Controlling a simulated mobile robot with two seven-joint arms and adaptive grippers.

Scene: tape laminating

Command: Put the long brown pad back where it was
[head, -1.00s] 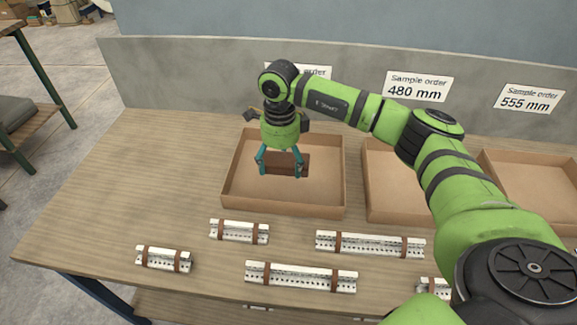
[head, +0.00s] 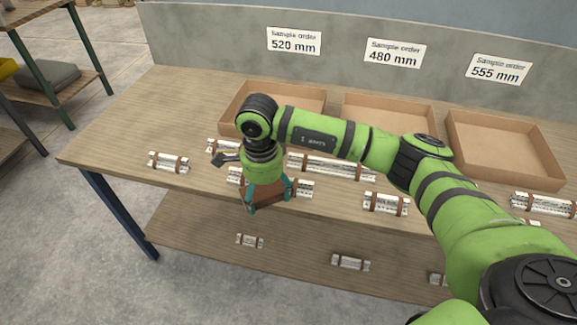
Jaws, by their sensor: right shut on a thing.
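A brown pad (head: 263,194) is between the teal fingers of my right gripper (head: 268,198), which is shut on it. The gripper points down near the table's front edge, over or just in front of a white perforated strip bundle (head: 302,188), which it partly hides. The pad looks clear of the table, but its exact height is hard to tell. The fingers cover its ends. My left gripper is not in view.
Three open cardboard boxes, left (head: 310,96), middle (head: 390,110) and right (head: 505,150), stand at the back under size labels. Several strapped white bundles (head: 168,162) lie along the front of the table (head: 125,130). A lower shelf (head: 200,232) holds more bundles.

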